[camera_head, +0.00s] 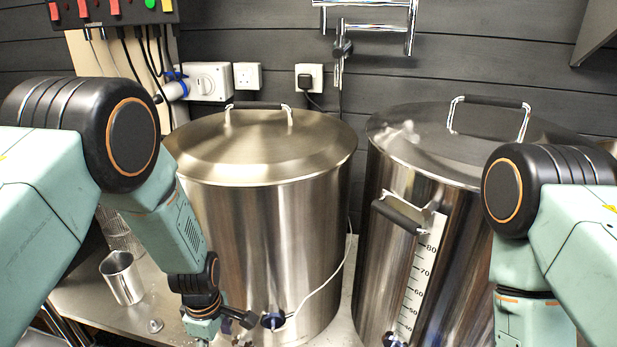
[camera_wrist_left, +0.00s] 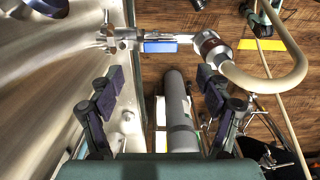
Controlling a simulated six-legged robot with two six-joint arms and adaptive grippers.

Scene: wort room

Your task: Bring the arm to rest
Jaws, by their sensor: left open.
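My left arm comes in from the left in the head view and hangs down in front of the left steel kettle (camera_head: 255,225). My left gripper (camera_head: 225,328) is low beside the kettle's tap (camera_head: 273,320), near the bottom edge. In the left wrist view the gripper (camera_wrist_left: 162,98) has its two dark fingers wide apart, with nothing held between them. A metal valve with a blue handle (camera_wrist_left: 160,47) lies beyond the fingertips. My right arm shows at the right edge of the head view, bent downward; its gripper is out of the picture.
A second steel kettle (camera_head: 440,250) with a level scale stands at right. A metal jug (camera_head: 122,278) stands on the steel bench (camera_head: 85,300) at left. In the wrist view a beige hose (camera_wrist_left: 275,85) curves at right, and a grey cylinder (camera_wrist_left: 178,105) appears between the fingers, its depth unclear.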

